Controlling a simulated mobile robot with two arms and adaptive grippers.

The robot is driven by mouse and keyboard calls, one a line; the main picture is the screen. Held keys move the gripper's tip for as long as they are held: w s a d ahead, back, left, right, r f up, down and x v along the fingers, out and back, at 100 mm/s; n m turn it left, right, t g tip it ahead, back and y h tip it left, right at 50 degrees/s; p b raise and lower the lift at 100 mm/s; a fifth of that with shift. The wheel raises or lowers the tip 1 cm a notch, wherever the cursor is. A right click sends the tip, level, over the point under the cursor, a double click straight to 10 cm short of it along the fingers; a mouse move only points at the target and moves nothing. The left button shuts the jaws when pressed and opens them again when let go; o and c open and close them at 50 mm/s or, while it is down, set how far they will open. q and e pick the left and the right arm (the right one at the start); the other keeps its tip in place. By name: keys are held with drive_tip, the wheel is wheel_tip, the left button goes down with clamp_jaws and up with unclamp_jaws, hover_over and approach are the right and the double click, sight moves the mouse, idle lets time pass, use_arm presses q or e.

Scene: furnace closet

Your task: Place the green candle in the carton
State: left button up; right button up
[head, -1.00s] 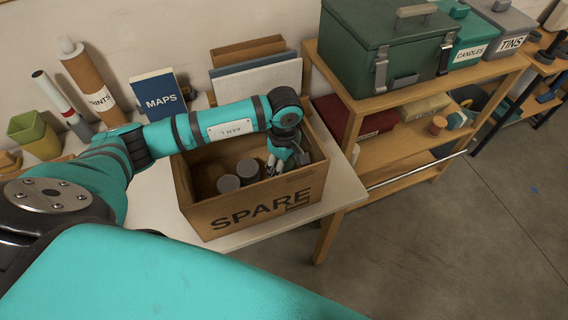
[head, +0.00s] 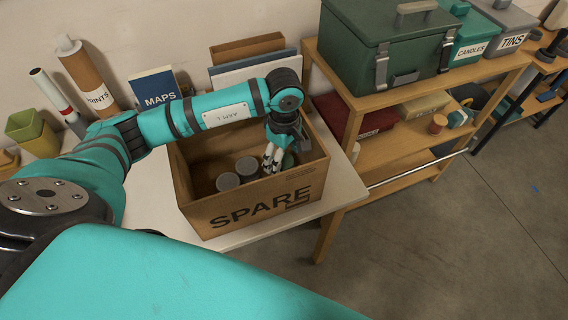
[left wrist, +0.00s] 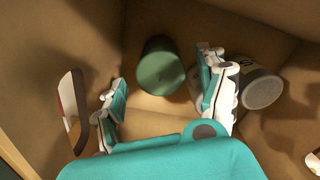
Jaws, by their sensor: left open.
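The carton (head: 250,210), an open brown box marked SPARE, stands on the white table. The green candle (left wrist: 160,68) lies inside it, seen in the left wrist view beyond and between my fingers. A bit of green also shows in the head view (head: 290,160), right of the fingers. My left gripper (head: 272,158) reaches down into the carton; in the left wrist view the left gripper (left wrist: 164,80) has its fingers spread wide with nothing held between them. Whether a finger touches the candle I cannot tell. My right gripper is out of view.
Two grey-topped cans (head: 228,182) stand in the carton left of my fingers; one grey can (left wrist: 262,90) shows in the left wrist view. A wooden shelf (head: 400,150) with a green toolbox (head: 385,45) stands close to the right. A MAPS book (head: 155,88) is behind left.

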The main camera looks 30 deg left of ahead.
use_arm(q)
wheel_tip(320, 180, up, 8)
drive_tip(key=b, duration=0.1)
drive_tip(key=shift+r+b, duration=0.25)
drive_tip(key=shift+b, duration=0.1)
